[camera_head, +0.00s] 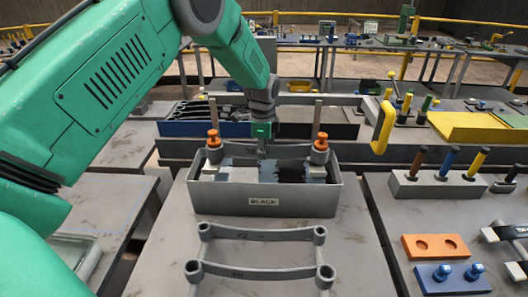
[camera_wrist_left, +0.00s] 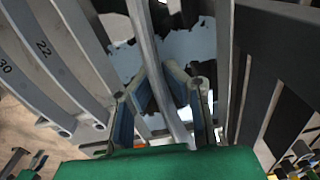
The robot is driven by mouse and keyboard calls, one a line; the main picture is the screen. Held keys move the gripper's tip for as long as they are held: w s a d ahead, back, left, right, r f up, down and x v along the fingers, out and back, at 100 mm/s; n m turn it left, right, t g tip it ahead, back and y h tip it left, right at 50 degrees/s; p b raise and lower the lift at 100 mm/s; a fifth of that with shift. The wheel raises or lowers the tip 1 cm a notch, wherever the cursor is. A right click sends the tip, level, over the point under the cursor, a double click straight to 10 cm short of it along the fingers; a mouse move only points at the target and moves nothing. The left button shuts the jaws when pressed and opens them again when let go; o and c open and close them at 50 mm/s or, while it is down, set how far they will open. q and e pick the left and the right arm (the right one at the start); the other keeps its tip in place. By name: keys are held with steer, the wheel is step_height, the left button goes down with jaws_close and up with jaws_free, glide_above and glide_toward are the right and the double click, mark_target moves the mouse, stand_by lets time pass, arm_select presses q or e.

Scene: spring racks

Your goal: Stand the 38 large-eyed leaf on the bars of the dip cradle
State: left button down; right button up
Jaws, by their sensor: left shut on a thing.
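My left gripper (camera_head: 262,150) reaches down over a grey bin labelled BLACK (camera_head: 278,200). In the left wrist view its fingers (camera_wrist_left: 160,95) are shut on a long grey bar, which looks like a leaf (camera_wrist_left: 150,45). In the head view a grey leaf with a large eye at each end (camera_head: 320,153) spans the bin under the gripper; its number cannot be read. Orange knobs (camera_head: 213,138) and upright tan posts (camera_head: 318,110) show at both eyes. Whether the leaf touches the cradle bars cannot be told. My right gripper is not in view.
A leaf marked 22 (camera_head: 260,235) and one marked 30 (camera_head: 260,273) are in front of the bin. At the right are a block with several handles (camera_head: 433,185), an orange block (camera_head: 435,247) and a blue block (camera_head: 450,279). A yellow handle (camera_head: 382,127) stands behind.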

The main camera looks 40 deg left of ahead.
arm_select(q)
steer(key=shift+w+a+f, duration=0.1)
steer(key=shift+a+f, duration=0.15)
steer(key=shift+a, duration=0.25)
steer(key=c, duration=1.7)
jaws_free()
steer(key=shift+a, duration=0.15)
steer(key=shift+o, duration=0.5)
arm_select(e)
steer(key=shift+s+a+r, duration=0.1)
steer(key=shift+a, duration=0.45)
